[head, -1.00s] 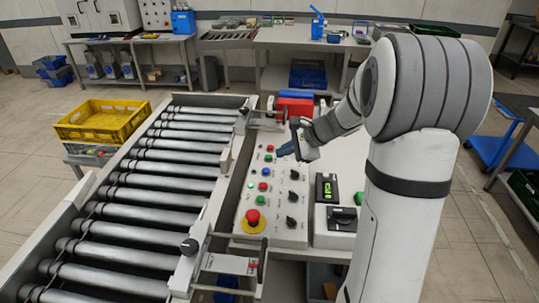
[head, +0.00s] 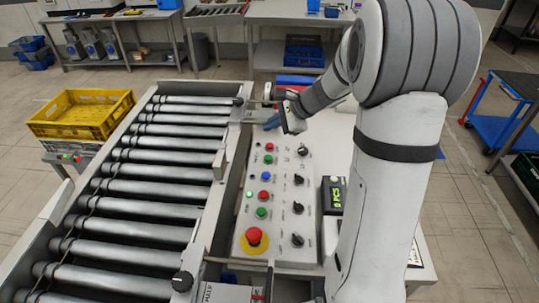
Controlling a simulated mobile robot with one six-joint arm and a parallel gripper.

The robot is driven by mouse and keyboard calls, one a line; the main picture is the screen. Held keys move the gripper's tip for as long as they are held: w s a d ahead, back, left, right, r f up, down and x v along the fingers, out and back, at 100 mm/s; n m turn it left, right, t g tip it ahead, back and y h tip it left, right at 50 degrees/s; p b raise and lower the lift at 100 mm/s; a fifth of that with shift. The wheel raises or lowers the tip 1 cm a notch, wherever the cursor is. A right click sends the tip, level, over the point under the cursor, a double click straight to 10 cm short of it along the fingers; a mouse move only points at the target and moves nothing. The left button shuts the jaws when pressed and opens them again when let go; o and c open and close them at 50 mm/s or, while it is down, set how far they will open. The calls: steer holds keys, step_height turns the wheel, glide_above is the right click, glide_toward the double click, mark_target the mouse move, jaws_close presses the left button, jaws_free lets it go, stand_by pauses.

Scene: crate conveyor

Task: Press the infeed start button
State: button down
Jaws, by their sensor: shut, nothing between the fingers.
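The pale control panel (head: 280,226) lies along the right side of the roller conveyor. It carries small red, green and blue buttons, black knobs and a large red mushroom button (head: 254,236) on a yellow base at the near end. A red button (head: 269,146) and a green button (head: 268,158) sit at the far end. The labels are too small to read, so I cannot tell which is the infeed start button. My gripper (head: 271,123) is shut and empty, with its blue fingertips above or beyond the far-end red button. The picture shows no clear contact.
The roller conveyor (head: 140,187) fills the left and is empty. A yellow crate (head: 82,113) stands left of it. A black unit with a green display (head: 334,195) sits right of the panel, partly hidden by my arm. A blue cart (head: 499,128) stands at the right.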

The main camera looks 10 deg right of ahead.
mark_target(272, 158)
steer(key=shift+d+f, duration=0.1)
steer(key=shift+f, duration=0.05)
step_height(272, 158, down, 8)
steer(key=b, duration=0.6)
steer(key=shift+f+b, duration=0.3)
steer(key=shift+b, duration=0.05)
stand_by(1.5)
steer(key=shift+f+b, duration=0.4)
steer(key=shift+b, duration=0.05)
